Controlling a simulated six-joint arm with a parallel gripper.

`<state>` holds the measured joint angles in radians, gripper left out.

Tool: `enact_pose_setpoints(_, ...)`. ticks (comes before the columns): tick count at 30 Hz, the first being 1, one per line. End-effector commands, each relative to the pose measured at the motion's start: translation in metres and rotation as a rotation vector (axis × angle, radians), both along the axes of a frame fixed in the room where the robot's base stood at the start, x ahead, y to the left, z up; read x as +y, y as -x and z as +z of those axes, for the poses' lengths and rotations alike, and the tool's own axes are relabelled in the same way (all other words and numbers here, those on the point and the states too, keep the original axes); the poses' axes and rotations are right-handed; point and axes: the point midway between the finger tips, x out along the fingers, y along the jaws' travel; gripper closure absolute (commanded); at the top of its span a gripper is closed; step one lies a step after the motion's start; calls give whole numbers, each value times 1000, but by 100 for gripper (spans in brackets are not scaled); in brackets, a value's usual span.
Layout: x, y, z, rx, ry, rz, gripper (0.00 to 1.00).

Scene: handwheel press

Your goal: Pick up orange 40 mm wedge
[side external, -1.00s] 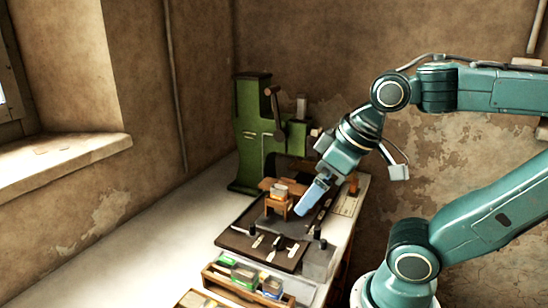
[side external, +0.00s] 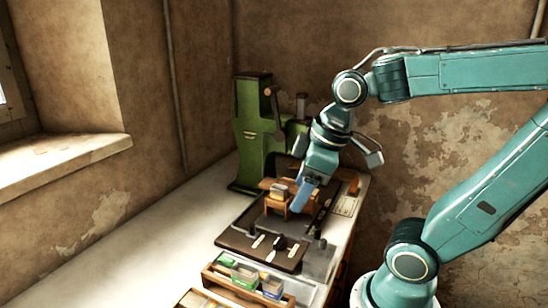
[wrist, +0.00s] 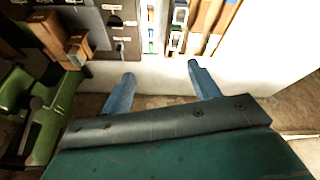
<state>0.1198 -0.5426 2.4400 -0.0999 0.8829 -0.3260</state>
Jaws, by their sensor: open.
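A small orange piece (side external: 354,187) stands at the far right end of the bench in the side view; it may be the orange wedge, but its shape is too small to tell. I cannot make out a clear wedge in the wrist view. My gripper (side external: 296,208) hangs with its blue fingers pointing down, just right of a small wooden stand (side external: 277,205). In the wrist view its two fingers (wrist: 160,69) are well apart, with nothing between them. The stand carries a grey block (side external: 279,189).
A green press (side external: 252,135) stands at the back. A dark tray (side external: 240,241) with labelled spots lies on the bench. A wooden box (side external: 217,277) of coloured bins stands in front. The white bench top (side external: 150,240) is clear on the left.

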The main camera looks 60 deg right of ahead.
Motion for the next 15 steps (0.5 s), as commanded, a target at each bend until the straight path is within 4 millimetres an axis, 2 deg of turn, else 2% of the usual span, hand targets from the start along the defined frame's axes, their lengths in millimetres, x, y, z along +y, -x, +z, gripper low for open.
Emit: enact_pose_setpoints(15, -32, -55, -51, 166, 12, 516, 39)
